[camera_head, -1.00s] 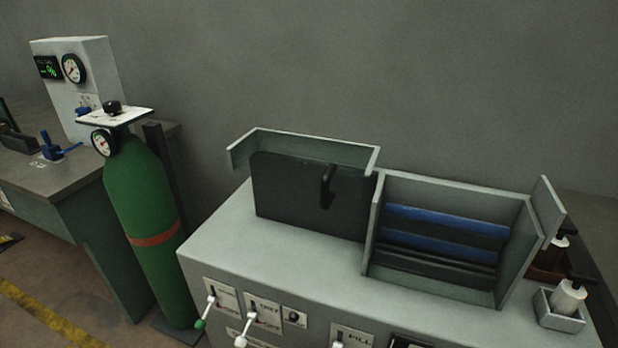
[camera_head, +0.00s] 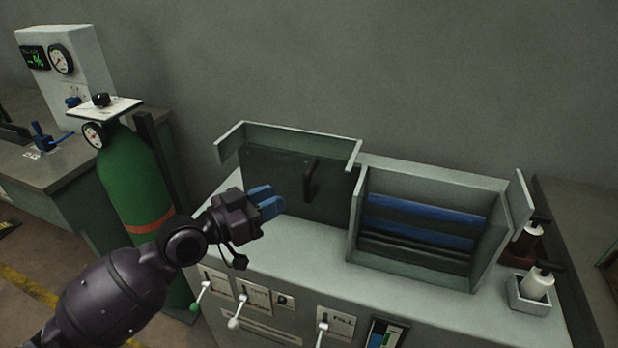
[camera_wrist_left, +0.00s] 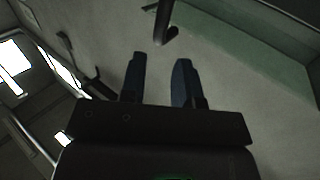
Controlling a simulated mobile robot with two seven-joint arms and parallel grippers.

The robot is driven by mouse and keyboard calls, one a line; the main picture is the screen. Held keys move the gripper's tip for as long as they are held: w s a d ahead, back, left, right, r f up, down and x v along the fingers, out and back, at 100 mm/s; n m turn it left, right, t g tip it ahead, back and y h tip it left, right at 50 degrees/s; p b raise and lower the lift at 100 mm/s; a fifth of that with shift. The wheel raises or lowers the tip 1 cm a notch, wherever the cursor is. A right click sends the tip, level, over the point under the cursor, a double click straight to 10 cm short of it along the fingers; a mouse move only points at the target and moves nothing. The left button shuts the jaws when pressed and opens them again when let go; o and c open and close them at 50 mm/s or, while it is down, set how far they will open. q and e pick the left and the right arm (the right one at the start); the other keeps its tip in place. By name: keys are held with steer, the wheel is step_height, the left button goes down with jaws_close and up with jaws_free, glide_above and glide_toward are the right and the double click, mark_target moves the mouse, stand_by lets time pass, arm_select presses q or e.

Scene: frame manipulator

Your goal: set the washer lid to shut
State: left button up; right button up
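The washer is a pale grey cabinet with an open-topped box (camera_head: 420,262) holding blue and black rollers. A dark flat panel that looks like the lid (camera_head: 330,205) stands upright to the left of the box, with a black hooked handle (camera_head: 311,180) on its face. My left gripper (camera_head: 270,202) is in front of the panel's left part, left of and below the handle. In the left wrist view its two blue fingers (camera_wrist_left: 160,62) are apart with nothing between them, and the dark handle (camera_wrist_left: 165,25) shows beyond the fingertips. My right gripper is in neither view.
A green gas cylinder (camera_head: 128,180) stands left of the washer, behind my left arm. Small levers (camera_head: 235,322) line the washer's front. A white bottle (camera_head: 537,284) sits in a holder at the right. The worktop before the panel is clear.

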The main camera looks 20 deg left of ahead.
arm_select(q)
steer(key=p+x, duration=0.1)
steer(key=x, duration=0.9)
steer(key=shift+w+d, duration=0.15)
steer(key=shift+w, duration=0.15)
jaws_close()
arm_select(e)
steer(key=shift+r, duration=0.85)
